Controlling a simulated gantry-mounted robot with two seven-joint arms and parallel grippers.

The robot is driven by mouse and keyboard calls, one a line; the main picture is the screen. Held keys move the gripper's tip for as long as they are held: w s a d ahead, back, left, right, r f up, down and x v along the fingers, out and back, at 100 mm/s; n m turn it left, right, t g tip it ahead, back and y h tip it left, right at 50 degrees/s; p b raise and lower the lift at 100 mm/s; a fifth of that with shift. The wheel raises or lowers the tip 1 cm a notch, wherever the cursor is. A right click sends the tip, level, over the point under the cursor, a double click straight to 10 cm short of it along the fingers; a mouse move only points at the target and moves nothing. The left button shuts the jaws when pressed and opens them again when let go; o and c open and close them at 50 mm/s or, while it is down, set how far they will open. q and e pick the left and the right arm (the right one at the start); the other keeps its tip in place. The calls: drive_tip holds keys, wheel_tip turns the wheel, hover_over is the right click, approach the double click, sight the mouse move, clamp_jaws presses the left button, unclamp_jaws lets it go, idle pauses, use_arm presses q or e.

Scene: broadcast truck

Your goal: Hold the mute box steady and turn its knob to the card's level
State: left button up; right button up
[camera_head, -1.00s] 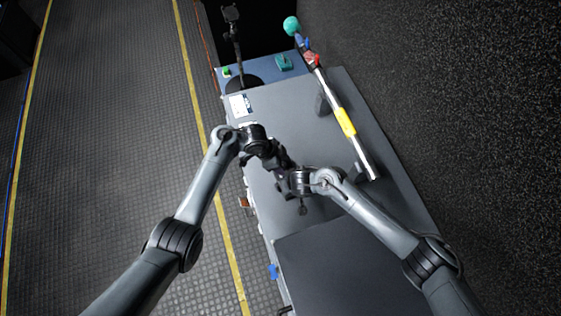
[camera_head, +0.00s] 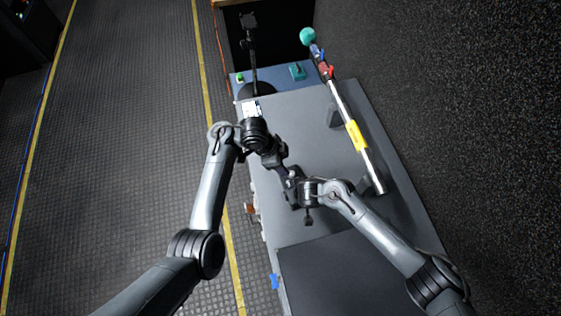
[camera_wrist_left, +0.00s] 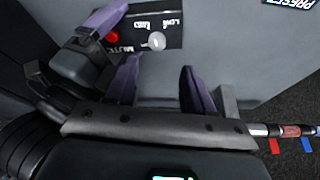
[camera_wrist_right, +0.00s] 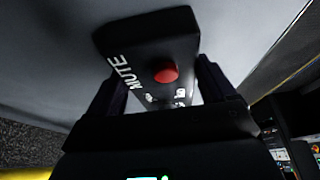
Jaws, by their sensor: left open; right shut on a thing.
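The black mute box (camera_wrist_right: 150,45) is between the fingers of my right gripper (camera_wrist_right: 160,85), which is shut on it. In the left wrist view the box (camera_wrist_left: 172,20) shows a red button, white lettering and a pale round knob (camera_wrist_left: 157,41). My left gripper (camera_wrist_left: 158,75) is open, its purple fingertips short of the knob and to either side of it. In the head view my left gripper (camera_head: 276,158) is just above and left of my right gripper (camera_head: 290,182); the arms largely hide the box.
The grey table (camera_head: 300,115) has clear room beyond the grippers. A rod with a teal ball and yellow band (camera_head: 356,135) lies along its right side. A dark stand (camera_head: 251,55) and a green-teal item (camera_head: 297,71) are at the far end.

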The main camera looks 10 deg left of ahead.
use_arm(q)
drive_tip(key=shift+s+a, duration=0.2)
idle(0.3)
drive_tip(key=shift+r, duration=0.1)
drive_tip(key=w+d+r+m+t+h, duration=0.15)
drive_tip(key=w+d+r+m, duration=0.35)
drive_tip(key=d+r, duration=0.6)
drive_tip(key=g+y, duration=0.2)
drive_tip(key=g, duration=0.2)
approach(291, 175)
drive_tip(key=shift+h, duration=0.25)
drive_tip(key=x, duration=0.8)
drive_tip(key=shift+w+a+f, duration=0.2)
drive_tip(key=shift+w+a, duration=0.05)
